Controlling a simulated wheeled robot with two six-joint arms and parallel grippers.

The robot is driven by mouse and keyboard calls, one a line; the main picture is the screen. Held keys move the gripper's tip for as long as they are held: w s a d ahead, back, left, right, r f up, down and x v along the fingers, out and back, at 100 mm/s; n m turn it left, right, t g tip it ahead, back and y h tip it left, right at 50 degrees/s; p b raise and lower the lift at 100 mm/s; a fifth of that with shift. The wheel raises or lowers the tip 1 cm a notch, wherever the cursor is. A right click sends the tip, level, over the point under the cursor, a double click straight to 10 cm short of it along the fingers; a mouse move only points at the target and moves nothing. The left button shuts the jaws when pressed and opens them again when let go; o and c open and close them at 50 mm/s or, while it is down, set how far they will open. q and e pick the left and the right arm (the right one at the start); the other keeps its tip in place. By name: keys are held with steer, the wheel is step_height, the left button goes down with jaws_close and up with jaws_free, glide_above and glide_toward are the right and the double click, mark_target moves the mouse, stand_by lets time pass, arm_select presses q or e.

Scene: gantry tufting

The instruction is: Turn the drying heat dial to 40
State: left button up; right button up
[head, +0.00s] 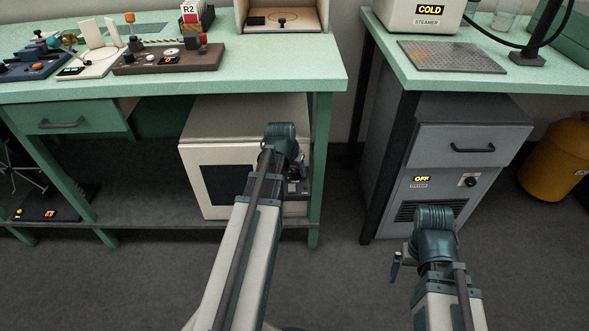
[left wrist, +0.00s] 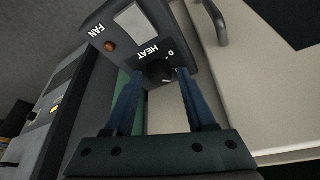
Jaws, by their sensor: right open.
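The heat dial (left wrist: 158,74) is a dark round knob under the word HEAT on a grey control box (left wrist: 118,38) in the left wrist view. A "0" shows beside it; the other scale marks are hidden or too small to read. The two blue fingers of my left gripper (left wrist: 161,82) stand on either side of the dial, their tips close to it. I cannot tell whether they touch it. My right gripper (head: 396,264) is open and away from the dial.
The cream cabinet (head: 193,180) stands on the green bench's lower shelf. A bench leg (head: 314,215) is close right of my left wrist. A grey unit reading OFF (head: 422,179) stands further right, by my right arm. Open floor (head: 345,285) lies between the arms.

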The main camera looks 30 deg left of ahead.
arm_select(q)
steer(key=shift+o, duration=0.4)
steer(key=shift+r, duration=0.1)
steer(key=shift+s+r+p, duration=0.1)
steer(key=shift+r+p, duration=0.1)
steer(key=shift+p, duration=0.1)
steer(key=p+v, duration=1.2)
steer(key=v, duration=0.1)
steer(key=shift+r, duration=0.1)
